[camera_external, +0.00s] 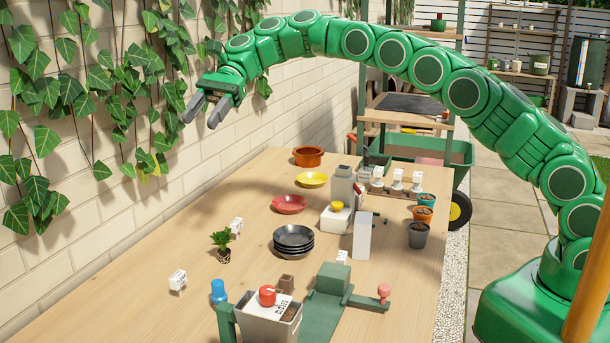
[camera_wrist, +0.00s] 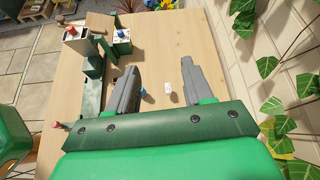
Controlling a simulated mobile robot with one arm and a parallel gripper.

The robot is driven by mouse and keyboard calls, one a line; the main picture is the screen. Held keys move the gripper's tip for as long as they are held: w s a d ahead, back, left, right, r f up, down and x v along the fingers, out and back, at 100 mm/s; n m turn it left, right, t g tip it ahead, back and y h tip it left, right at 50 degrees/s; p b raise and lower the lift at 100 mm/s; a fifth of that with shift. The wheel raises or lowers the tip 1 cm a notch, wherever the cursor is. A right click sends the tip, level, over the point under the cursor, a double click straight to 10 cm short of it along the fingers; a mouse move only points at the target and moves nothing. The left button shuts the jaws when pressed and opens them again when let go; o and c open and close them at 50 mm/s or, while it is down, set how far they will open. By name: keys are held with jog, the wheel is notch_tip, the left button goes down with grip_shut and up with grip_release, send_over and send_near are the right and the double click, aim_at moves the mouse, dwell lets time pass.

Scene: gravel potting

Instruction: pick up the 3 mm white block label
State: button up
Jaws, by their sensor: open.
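Several small white block labels with dark print stand on the table, and the print is too small to read, so I cannot tell which is the 3 mm one. My gripper (camera_external: 206,109) is open and empty, high above the table's left side near the wall. In the wrist view, the two grey fingers of my gripper (camera_wrist: 159,68) are spread apart. One white block (camera_wrist: 168,87) shows in the gap between them, on the table well below.
A blue object (camera_external: 218,291), a grey bin (camera_external: 270,320) and a green press-like fixture (camera_external: 328,298) stand at the front. Black saucers (camera_external: 293,241) are stacked mid-table. Ivy (camera_external: 60,100) hangs on the left wall. The left tabletop is mostly clear.

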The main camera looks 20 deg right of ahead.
jog(key=s+a+f+g, duration=0.1)
jog(key=s+a+f, duration=0.1)
jog(key=a, duration=0.3)
send_near(179, 273)
jog(key=shift+m+g, duration=0.3)
jog(key=shift+g, duration=0.1)
jog(key=x, duration=0.4)
jog(key=shift+a+f, duration=0.25)
jog(key=shift+a, duration=0.15)
jog(key=shift+x, duration=4)
jog(key=shift+d+f, duration=0.15)
grip_shut()
jog(key=r, duration=0.4)
jog(key=shift+s+d+r, duration=0.1)
jog(key=shift+d+r, duration=0.05)
jog(key=shift+d, duration=0.15)
jog(key=s+d+r, duration=0.7)
jog(key=d+r, duration=0.1)
jog(key=d, duration=0.3)
jog(key=shift+d+r, duration=0.15)
jog(key=shift+r, duration=0.25)
